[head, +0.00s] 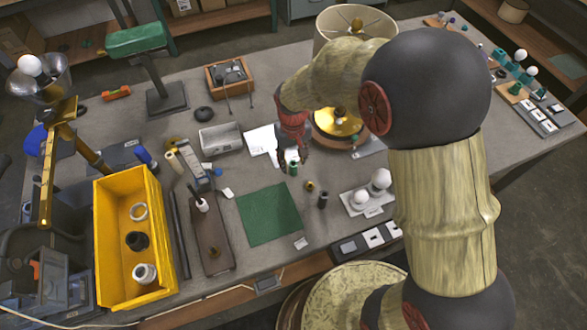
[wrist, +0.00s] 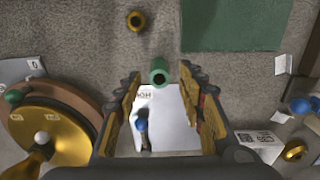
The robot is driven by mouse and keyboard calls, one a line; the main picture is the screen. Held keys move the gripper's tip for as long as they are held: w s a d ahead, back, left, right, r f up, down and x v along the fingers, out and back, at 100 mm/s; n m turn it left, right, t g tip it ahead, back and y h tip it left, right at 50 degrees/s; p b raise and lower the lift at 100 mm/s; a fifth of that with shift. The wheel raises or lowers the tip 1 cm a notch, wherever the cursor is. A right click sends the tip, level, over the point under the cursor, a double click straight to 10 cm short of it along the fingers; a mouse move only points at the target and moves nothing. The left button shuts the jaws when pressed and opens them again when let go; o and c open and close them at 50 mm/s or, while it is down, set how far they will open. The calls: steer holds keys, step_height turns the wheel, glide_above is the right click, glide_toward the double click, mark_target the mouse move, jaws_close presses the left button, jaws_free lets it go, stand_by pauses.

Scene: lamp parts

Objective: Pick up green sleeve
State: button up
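The green sleeve (head: 293,168) is a small upright tube on the grey table, just behind the green mat. In the wrist view the green sleeve (wrist: 159,71) shows its open round end, in the gap between the fingertips. My gripper (head: 293,157) is over it, pointing down; in the wrist view my gripper (wrist: 160,82) is open, with one finger on each side of the sleeve. I see space on both sides and no clear contact. The height of the fingertips relative to the sleeve is hard to tell.
A brass ring (head: 310,186) and a black cylinder (head: 322,200) stand close by to the right. The green mat (head: 268,214) lies in front, white paper (head: 262,140) behind left. A gold lamp base (head: 338,123) stands behind right. A yellow bin (head: 106,240) is far left.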

mark_target(293, 165)
step_height(293, 165, down, 3)
steer(key=c, duration=1)
